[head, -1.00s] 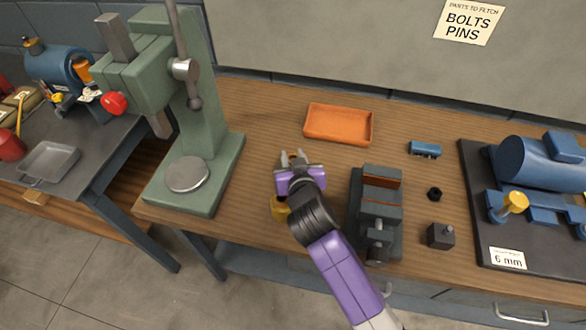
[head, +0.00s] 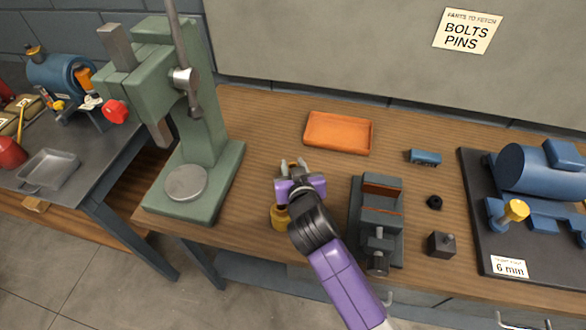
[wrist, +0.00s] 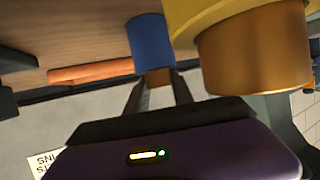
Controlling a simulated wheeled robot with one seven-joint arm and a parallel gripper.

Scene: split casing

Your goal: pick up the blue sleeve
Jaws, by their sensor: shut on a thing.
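The blue sleeve (wrist: 151,40) is a short blue cylinder with an orange-brown end in the wrist view. My gripper (wrist: 158,80) is shut on it, with the fingertips at its orange-brown end. In the head view my gripper (head: 293,165) is over the bench, in front of the orange tray; the sleeve cannot be made out there.
A yellow round part (head: 280,217) stands close beside my gripper and looms large in the wrist view (wrist: 255,50). A green press (head: 203,150) stands left, a dark vise (head: 380,215) right. The orange tray (head: 338,148) lies behind. A small blue part (head: 424,157) lies farther right.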

